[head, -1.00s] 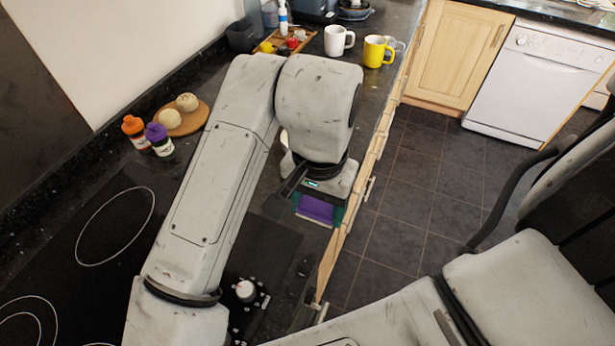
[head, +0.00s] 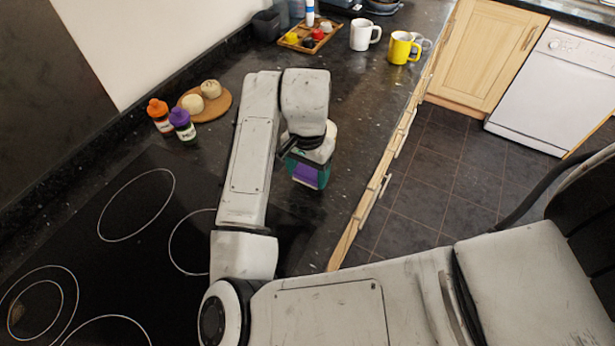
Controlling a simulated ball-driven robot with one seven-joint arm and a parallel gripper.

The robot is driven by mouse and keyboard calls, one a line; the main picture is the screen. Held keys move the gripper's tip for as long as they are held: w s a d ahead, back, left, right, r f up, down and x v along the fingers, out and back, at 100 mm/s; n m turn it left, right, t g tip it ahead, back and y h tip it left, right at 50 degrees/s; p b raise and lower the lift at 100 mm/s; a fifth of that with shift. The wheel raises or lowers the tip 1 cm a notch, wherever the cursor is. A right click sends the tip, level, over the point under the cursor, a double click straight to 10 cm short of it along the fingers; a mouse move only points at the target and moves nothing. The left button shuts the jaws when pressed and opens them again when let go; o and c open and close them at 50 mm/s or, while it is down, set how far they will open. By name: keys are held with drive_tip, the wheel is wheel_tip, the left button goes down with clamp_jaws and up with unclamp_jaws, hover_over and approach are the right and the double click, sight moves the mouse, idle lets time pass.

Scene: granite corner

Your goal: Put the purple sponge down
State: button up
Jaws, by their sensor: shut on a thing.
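The purple sponge (head: 304,175) is in my gripper (head: 307,172), between its teal-sided fingers. My gripper is shut on it and points down over the dark granite counter (head: 345,110), a little in from the wooden front edge. The top of the sponge is hidden by my gripper. I cannot tell whether its underside touches the counter.
A white mug (head: 362,35) and a yellow mug (head: 402,47) stand farther back, near a wooden tray (head: 290,42) of small items. A round board (head: 220,103) with two buns and two bottles (head: 181,122) are at left. The black hob (head: 130,220) is nearer.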

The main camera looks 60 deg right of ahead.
sight(307, 172)
drive_tip(key=shift+f, duration=1.55)
drive_tip(key=shift+f, duration=0.2)
drive_tip(key=o, duration=0.9)
drive_tip(key=shift+o, duration=0.2)
drive_tip(key=shift+r, duration=0.15)
wheel_tip(307, 172, up, 12)
drive_tip(key=shift+r, duration=0.1)
